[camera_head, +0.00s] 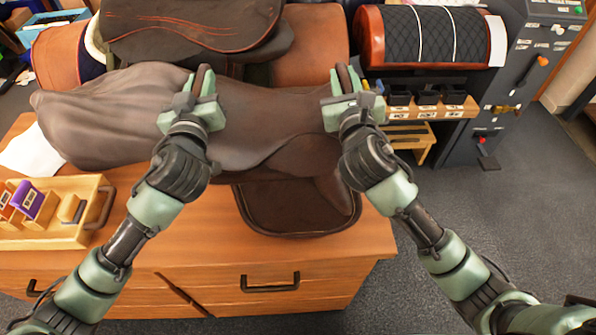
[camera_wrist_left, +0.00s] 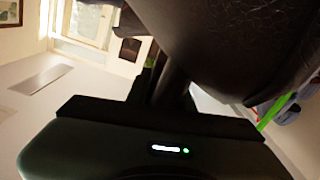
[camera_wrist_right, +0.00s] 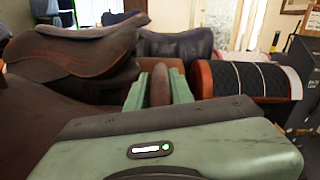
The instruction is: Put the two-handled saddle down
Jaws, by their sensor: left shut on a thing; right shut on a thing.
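The two-handled saddle (camera_head: 275,125) is dark brown leather and lies across the middle of the head view, over the wooden bench (camera_head: 345,255). A rounded flap (camera_head: 295,207) hangs at the bench's front edge. My left gripper (camera_head: 203,88) is shut on a brown handle at the saddle's left. My right gripper (camera_head: 348,84) is shut on the other handle at its right; this handle (camera_wrist_right: 159,88) also shows between the fingers in the right wrist view. Dark leather (camera_wrist_left: 235,45) fills much of the left wrist view. The saddle's underside is hidden, so I cannot tell whether it touches a support.
A grey-brown smooth form (camera_head: 110,115) adjoins the saddle on the left. Another brown saddle (camera_head: 190,25) stands behind. A wooden tray (camera_head: 60,235) with small items sits at the bench's left. A quilted black pad on a red-brown roll (camera_head: 430,38) stands at back right. Right floor is clear.

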